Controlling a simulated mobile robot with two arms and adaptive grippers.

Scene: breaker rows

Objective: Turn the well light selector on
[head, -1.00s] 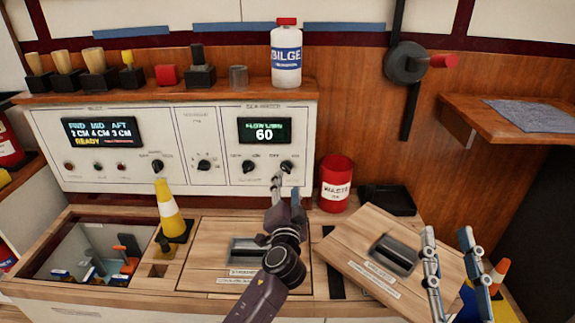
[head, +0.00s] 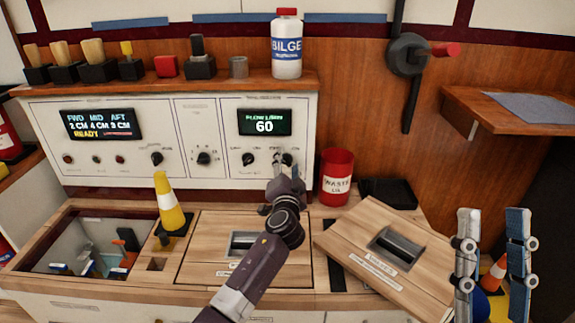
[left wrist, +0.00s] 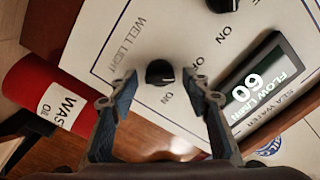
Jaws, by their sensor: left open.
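The well light selector is a small black knob (left wrist: 160,72) on the white panel, beside the printed words WELL LIGHT in the left wrist view. In the head view the selector (head: 288,159) is at the panel's right end, partly hidden by my left gripper (head: 282,166). In the left wrist view my left gripper (left wrist: 161,88) is open, with one finger on each side of the knob. I cannot tell whether the fingers touch it. Small position labels are printed around the knob; its exact setting is hard to read. My right gripper (head: 493,218) is open and empty at the lower right.
A second black knob (head: 249,159) sits left of the selector, below the display (head: 264,122) reading 60. A red waste container (head: 336,177) stands right of the panel. A yellow cone (head: 170,205) and a tilted wooden lid (head: 350,235) are on the counter.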

